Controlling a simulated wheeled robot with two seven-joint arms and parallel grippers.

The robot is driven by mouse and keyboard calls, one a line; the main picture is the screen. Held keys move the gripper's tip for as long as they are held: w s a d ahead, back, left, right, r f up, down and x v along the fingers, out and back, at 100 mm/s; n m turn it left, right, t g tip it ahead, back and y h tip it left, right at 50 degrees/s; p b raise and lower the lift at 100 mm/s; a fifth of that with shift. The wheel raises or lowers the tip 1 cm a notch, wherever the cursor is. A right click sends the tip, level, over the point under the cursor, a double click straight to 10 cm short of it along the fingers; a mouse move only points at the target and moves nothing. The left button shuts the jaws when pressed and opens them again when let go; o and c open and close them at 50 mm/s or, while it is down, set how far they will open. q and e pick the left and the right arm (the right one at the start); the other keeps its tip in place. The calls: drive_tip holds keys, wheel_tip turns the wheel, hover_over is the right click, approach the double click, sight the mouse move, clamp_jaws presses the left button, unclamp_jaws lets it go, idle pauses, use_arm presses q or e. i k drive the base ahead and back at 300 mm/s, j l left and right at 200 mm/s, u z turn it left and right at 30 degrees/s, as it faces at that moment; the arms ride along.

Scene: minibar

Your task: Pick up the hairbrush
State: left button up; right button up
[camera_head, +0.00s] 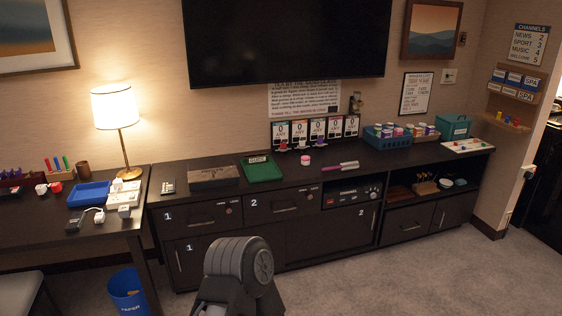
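A long, thin item with a magenta-pink part (348,165) lies flat on top of the dark cabinet, right of the middle. It looks like the hairbrush, but it is too small to make out bristles. Nothing touches it. Neither my left nor my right gripper shows in the head view.
The dark cabinet (300,178) runs along the wall. Near the item stand a small pink-lidded jar (306,160), a green tray (261,169) and a blue basket (385,140). A desk with a lit lamp (116,107) is at left. A blue bin (127,292) stands on the floor. Carpet at right is clear.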

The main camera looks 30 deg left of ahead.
sight(349, 166)
drive_tip(key=i+j+u, duration=0.3)
drive_tip(key=i, duration=0.3)
drive_tip(key=i+u, duration=0.25)
drive_tip(key=i, duration=0.35)
